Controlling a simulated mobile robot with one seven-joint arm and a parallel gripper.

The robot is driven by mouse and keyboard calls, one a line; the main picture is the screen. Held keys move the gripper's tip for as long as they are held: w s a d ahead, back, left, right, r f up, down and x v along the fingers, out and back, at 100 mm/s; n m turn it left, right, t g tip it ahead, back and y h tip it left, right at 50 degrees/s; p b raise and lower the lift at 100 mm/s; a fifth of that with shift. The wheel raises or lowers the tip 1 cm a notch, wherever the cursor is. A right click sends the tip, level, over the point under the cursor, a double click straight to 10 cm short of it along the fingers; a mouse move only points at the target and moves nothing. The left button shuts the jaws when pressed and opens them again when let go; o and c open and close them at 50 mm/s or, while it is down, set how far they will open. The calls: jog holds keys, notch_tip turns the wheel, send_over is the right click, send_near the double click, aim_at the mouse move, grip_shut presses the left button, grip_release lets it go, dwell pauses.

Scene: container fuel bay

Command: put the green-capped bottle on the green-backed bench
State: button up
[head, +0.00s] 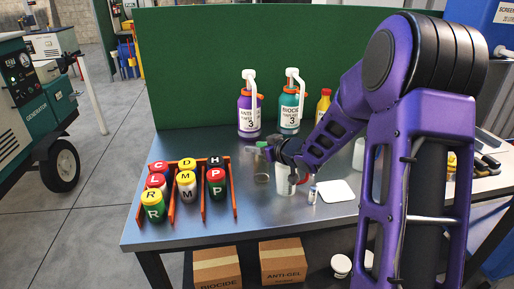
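The green-backed bench (335,207) has a grey metal top with a tall green panel (190,45) behind it. A bottle with a green cap (267,154) is at the tip of my gripper (266,148), over the middle of the bench top. My gripper reaches in from the right at cap height. Its fingers are too small and overlapped to show whether they are closed on the cap.
A red rack (236,200) of lettered cans stands at the left. A purple bottle (249,112), a teal bottle (289,110) and a yellow bottle (323,105) stand at the back. A white container (286,181), a small vial (312,195) and a white pad (336,191) are close right.

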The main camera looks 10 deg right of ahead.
jog(key=o, duration=0.4)
jog(key=shift+r, duration=0.3)
jog(key=p+v, duration=0.2)
jog(key=v, duration=1)
